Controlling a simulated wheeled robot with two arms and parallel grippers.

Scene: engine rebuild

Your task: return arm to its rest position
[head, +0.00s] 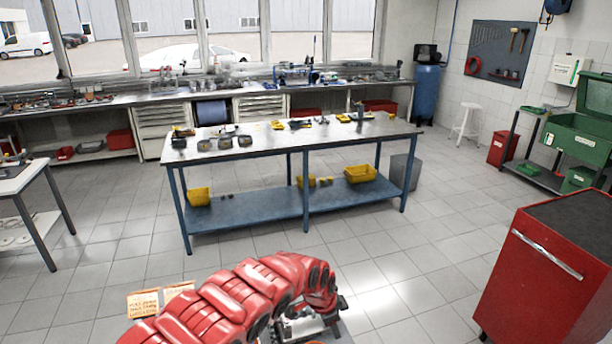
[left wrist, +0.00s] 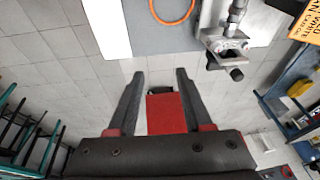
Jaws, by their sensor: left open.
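My red left arm (head: 235,300) reaches in from the bottom of the head view and bends to the right. Its gripper is mostly hidden there by the arm. In the left wrist view my left gripper (left wrist: 160,74) has its two dark fingers spread wide apart, with nothing held between the tips. A red shape with a dark top (left wrist: 166,114) shows between the fingers against the tiled floor; I cannot tell what it is. My right gripper is not in view.
A metal vise (left wrist: 226,45) sits at a grey tabletop's edge (left wrist: 140,40), by an orange ring (left wrist: 172,12). A long blue-legged workbench (head: 300,140) stands ahead, with a red cabinet (head: 545,270) at the right. The tiled floor (head: 410,260) between them is clear.

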